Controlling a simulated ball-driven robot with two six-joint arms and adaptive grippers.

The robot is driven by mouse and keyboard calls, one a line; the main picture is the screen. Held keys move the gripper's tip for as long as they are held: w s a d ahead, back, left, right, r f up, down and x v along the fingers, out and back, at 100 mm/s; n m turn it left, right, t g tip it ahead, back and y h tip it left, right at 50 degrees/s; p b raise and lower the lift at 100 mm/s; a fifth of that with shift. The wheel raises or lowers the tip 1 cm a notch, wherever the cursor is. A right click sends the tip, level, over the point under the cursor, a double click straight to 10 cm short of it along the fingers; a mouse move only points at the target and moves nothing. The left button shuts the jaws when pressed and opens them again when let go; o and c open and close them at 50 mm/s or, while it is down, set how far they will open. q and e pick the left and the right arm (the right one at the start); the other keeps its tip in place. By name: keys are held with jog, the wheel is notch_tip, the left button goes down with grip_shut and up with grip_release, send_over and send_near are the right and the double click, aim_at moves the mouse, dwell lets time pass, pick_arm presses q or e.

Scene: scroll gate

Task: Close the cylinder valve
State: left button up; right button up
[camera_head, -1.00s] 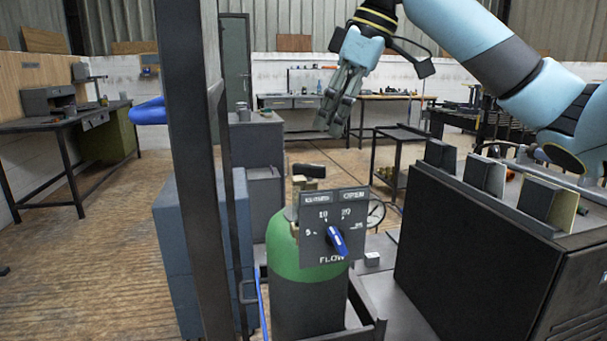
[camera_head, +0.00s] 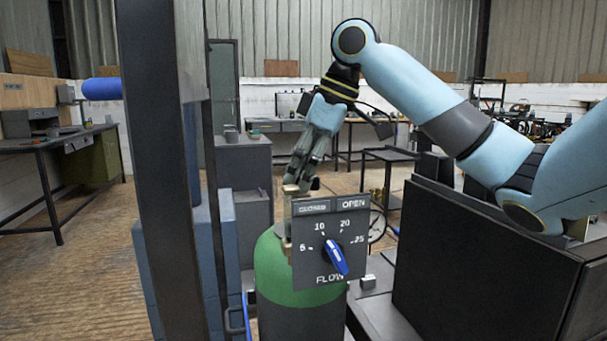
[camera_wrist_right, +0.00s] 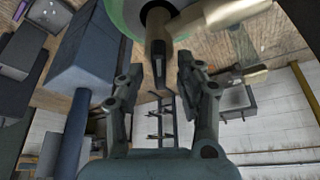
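The gas cylinder (camera_head: 300,287) has a green shoulder and a dark body, and stands upright. A grey panel (camera_head: 304,262) marked CLOSED, OPEN and FLOW hides part of it. The panel carries a blue pointer knob (camera_head: 335,257). My right gripper (camera_head: 303,184) is just above and behind the panel, fingers downward. In the right wrist view its two fingers (camera_wrist_right: 160,84) are apart, and a brass valve (camera_wrist_right: 160,20) with a dark handle end (camera_wrist_right: 158,68) lies at the gap between them. I see no grip on it. My left gripper is out of view.
A dark post (camera_head: 157,170) stands upright left of the cylinder. A large dark cabinet (camera_head: 470,272) stands close on the right, under my right arm. Blue boxes (camera_head: 172,265) are behind the post. A round gauge (camera_head: 377,224) shows beside the panel.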

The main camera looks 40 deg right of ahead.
jog(key=shift+f, duration=0.1)
grip_shut()
dwell(0.3)
